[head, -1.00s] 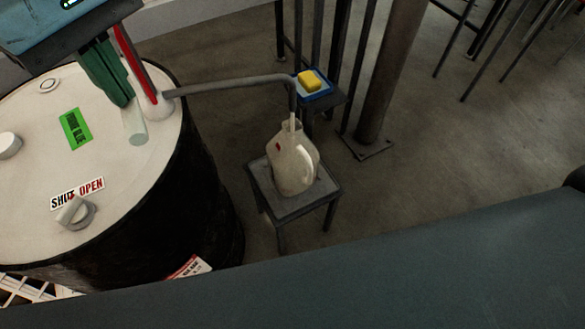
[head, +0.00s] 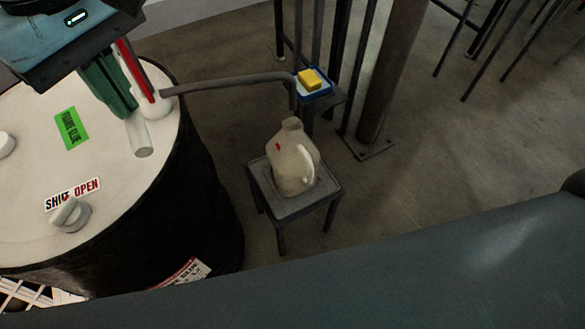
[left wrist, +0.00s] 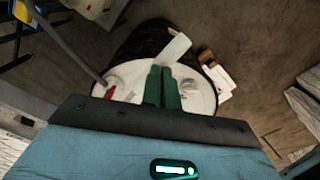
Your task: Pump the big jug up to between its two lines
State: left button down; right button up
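The big jug (head: 290,170), cream with a handle on its right, stands upright on a small grey stool (head: 327,190). A red mark shows on its side; its two lines and liquid level cannot be made out. The grey spout pipe (head: 230,84) runs from the red-and-white pump (head: 154,102) on the drum to above the jug's mouth. No stream shows below it. My left gripper (head: 132,118) has its green fingers close together on a pale cylindrical pump handle (head: 141,140). The handle also shows in the left wrist view (left wrist: 174,48). My right gripper is out of view.
The black drum (head: 190,200) has a white lid with a green label (head: 71,128) and a grey knob (head: 70,214) by a SHUT/OPEN sign. A yellow sponge (head: 310,79) lies on a blue tray behind the jug. A post (head: 390,80) stands behind. Open floor lies right.

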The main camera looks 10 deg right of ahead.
pick_arm(q)
jog(key=shift+f, duration=0.15)
jog(key=shift+s+f+b, duration=0.1)
jog(key=shift+f+b, duration=0.5)
jog(key=shift+f, duration=0.5)
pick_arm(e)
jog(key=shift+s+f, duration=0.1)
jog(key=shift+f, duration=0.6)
pick_arm(q)
jog(key=shift+f, duration=0.1)
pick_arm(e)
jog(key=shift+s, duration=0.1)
pick_arm(q)
jog(key=shift+f+b, duration=0.35)
jog(key=shift+f, duration=0.2)
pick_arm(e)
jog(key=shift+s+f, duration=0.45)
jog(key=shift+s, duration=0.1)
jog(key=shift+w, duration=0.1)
